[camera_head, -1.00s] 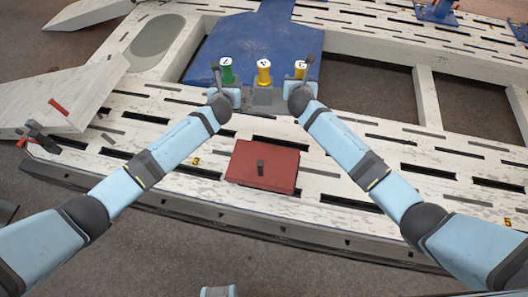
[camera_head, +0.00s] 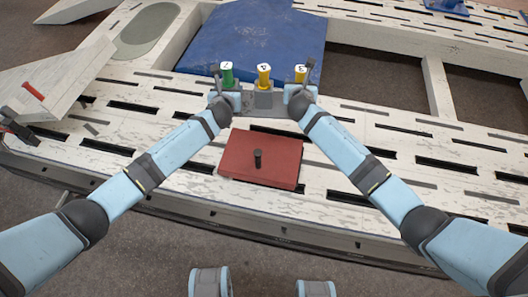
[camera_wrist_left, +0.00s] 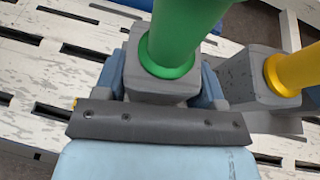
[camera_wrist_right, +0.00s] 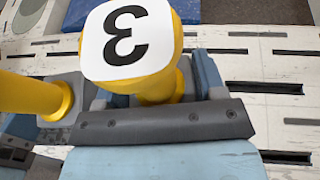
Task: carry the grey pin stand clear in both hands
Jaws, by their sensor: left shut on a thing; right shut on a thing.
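The grey pin stand (camera_head: 264,101) is held between my two grippers over the white slotted bench, near the blue panel. It carries a green pin marked 1 (camera_head: 227,76), a yellow pin marked 2 (camera_head: 263,77) and a yellow pin marked 3 (camera_head: 300,74), all upright. My left gripper (camera_head: 228,98) is shut on the stand's left end block, below the green pin; that block shows in the left wrist view (camera_wrist_left: 155,88). My right gripper (camera_head: 299,97) is shut on the right end, below the yellow pin marked 3 (camera_wrist_right: 130,45). Any gap under the stand is hard to judge.
A red block with a black knob (camera_head: 235,158) lies on the bench (camera_head: 190,185) between my forearms. The blue panel (camera_head: 260,40) lies behind the stand. Open frame bays (camera_head: 380,70) are at the right. A white wedge (camera_head: 60,75) is at the left.

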